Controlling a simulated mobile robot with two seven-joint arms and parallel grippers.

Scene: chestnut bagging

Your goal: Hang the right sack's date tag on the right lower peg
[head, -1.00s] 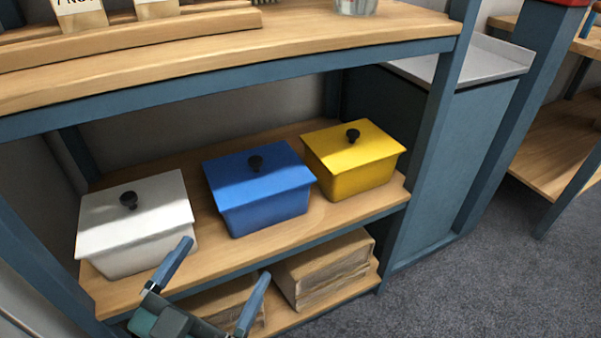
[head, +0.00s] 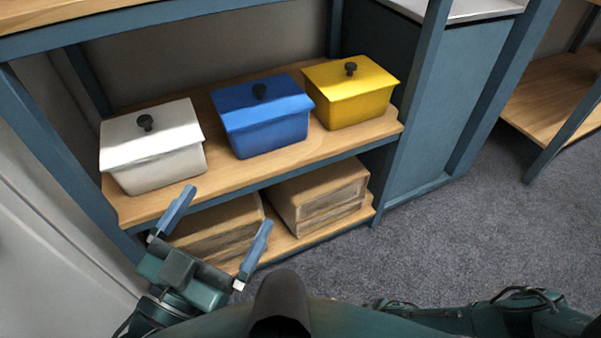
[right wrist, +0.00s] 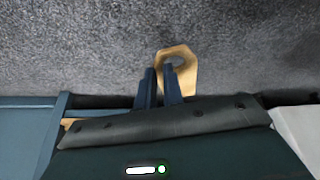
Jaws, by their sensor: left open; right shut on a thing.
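In the right wrist view my right gripper (right wrist: 160,72) is shut on a tan tag (right wrist: 188,76) with cut corners and a round hole near its far end. The tag sticks out past the fingertips, over grey carpet, and one finger covers part of it. I cannot read any date on it. In the head view my left gripper (head: 228,210) is open and empty, in front of the lower shelves. My right gripper is not visible in the head view. The sacks and the pegs are not in view.
White (head: 152,165), blue (head: 265,135) and yellow (head: 352,105) lidded boxes stand on the middle shelf (head: 225,178). Brown packages (head: 318,195) lie on the shelf below. A blue-grey cabinet (head: 465,90) stands to the right. Carpet (head: 440,245) in front is clear.

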